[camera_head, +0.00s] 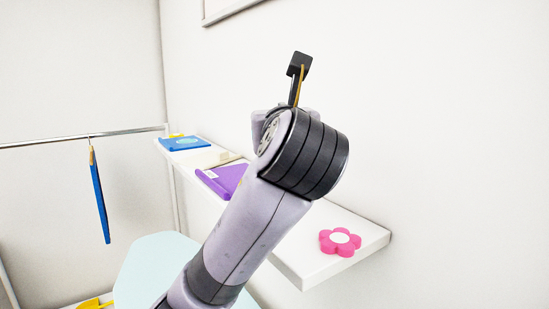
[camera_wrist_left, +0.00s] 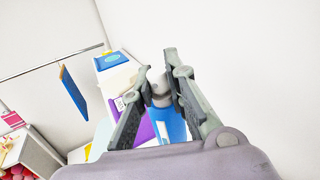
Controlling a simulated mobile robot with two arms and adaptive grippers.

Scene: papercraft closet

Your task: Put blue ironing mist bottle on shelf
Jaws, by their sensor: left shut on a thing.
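The blue ironing mist bottle (camera_wrist_left: 171,124) shows in the left wrist view, with a grey neck and a blue body. My left gripper (camera_wrist_left: 160,72) is shut on it, with a finger on each side of the neck. In the head view my left arm hides the bottle, and only a dark fingertip of my left gripper (camera_head: 298,66) shows above the wrist. The white shelf (camera_head: 302,264) runs along the wall behind and beside my arm. My right gripper is not in view.
On the shelf are a blue box (camera_head: 184,143), a purple item (camera_head: 222,179) and a pink flower (camera_head: 340,242) near the right end. A blue item (camera_head: 99,196) hangs from a rail (camera_head: 70,139). A pale blue surface (camera_head: 150,262) lies below. Bare shelf shows beside the flower.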

